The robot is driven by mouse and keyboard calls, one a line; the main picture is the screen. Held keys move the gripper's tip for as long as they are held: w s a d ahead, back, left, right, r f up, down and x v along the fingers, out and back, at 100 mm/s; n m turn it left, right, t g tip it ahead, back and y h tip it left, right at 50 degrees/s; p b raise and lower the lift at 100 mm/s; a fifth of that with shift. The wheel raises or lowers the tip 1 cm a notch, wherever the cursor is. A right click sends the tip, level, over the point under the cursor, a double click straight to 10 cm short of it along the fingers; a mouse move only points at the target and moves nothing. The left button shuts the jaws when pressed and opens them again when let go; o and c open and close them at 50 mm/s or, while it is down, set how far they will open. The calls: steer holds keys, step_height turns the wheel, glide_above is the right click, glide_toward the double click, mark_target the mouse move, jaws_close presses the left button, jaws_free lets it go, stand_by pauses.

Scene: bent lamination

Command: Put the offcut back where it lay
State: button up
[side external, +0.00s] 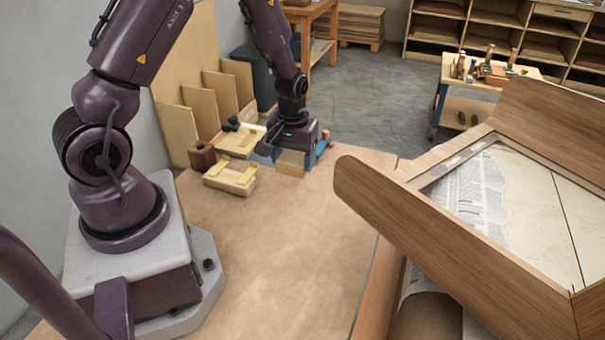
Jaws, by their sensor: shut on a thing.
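My gripper (287,148) is at the far edge of the workbench, pointing down. It is shut on a pale wooden block, which I take to be the offcut (290,163). The block shows just below the jaws, at or very near the bench top; I cannot tell whether it touches. The gripper body hides its upper part.
Left of the gripper on the bench (270,240) are a pale wooden piece with yellowish strips (231,178), a brown block (202,156) and a light board (239,142). A blue item (324,147) stands close right. A large wooden frame (450,240) fills the right foreground. The bench middle is clear.

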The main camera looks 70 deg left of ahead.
mark_target(303, 185)
steer(key=w+f, duration=0.1)
steer(key=w+a+f, duration=0.1)
steer(key=f, duration=0.1)
steer(key=shift+w+f, duration=0.15)
steer(key=shift+w, duration=0.15)
steer(key=shift+f, duration=1.55)
steer(key=shift+f, duration=0.1)
steer(key=o, duration=0.9)
steer(key=shift+o, duration=0.2)
